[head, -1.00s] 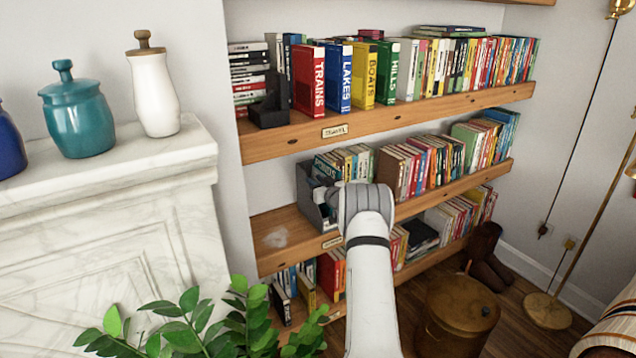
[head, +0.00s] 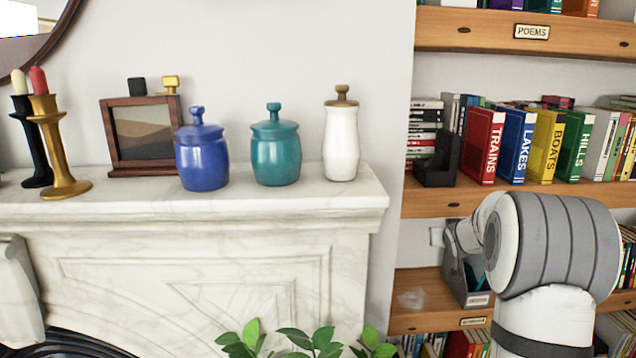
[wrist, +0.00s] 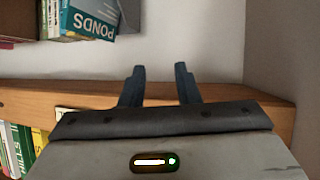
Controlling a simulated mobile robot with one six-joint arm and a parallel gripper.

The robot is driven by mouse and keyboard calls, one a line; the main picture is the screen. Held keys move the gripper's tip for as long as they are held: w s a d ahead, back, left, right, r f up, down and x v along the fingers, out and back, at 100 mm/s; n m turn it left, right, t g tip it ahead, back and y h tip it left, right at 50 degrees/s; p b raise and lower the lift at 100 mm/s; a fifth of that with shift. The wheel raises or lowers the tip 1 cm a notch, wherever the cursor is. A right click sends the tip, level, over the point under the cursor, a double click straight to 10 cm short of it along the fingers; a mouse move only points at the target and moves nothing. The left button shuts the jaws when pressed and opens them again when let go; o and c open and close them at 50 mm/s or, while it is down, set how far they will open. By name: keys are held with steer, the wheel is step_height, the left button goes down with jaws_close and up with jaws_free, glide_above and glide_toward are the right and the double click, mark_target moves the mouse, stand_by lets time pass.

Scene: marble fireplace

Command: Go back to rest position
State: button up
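My arm (head: 560,250) shows at the right of the head view, in front of the lower bookshelves. My gripper fingers are not seen in the head view. In the wrist view, my gripper (wrist: 160,72) has two dark fingers standing apart with a clear gap between them and nothing held. Behind the fingers are a wooden shelf edge (wrist: 225,92) and a bare grey wall. A blue-green book marked PONDS (wrist: 90,18) stands at the upper left of the wrist view, apart from the fingers.
A white marble mantel (head: 300,205) bears a blue jar (head: 202,155), a teal jar (head: 276,153), a white jar (head: 342,142), a picture frame (head: 142,135) and candlesticks (head: 62,150). Shelves with books (head: 520,145) fill the right. A grey holder (head: 470,280) sits beside my arm. A leafy plant (head: 305,340) is below.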

steer(key=s+a+f+n+g+y, duration=0.1)
steer(key=s+a+g, duration=0.2)
steer(key=s+a, duration=0.8)
steer(key=s+a+f+g+y, duration=0.1)
steer(key=s+a+g, duration=0.25)
steer(key=s, duration=1.45)
steer(key=s+a+f+n+g+y, duration=0.1)
steer(key=s+a+g, duration=0.2)
steer(key=s+a, duration=0.8)
steer(key=s+d+r+p, duration=0.3)
steer(key=d+r+p, duration=0.2)
steer(key=shift+r, duration=0.15)
steer(key=shift+w, duration=0.1)
steer(key=shift+s+r, duration=0.2)
steer(key=shift+s, duration=0.55)
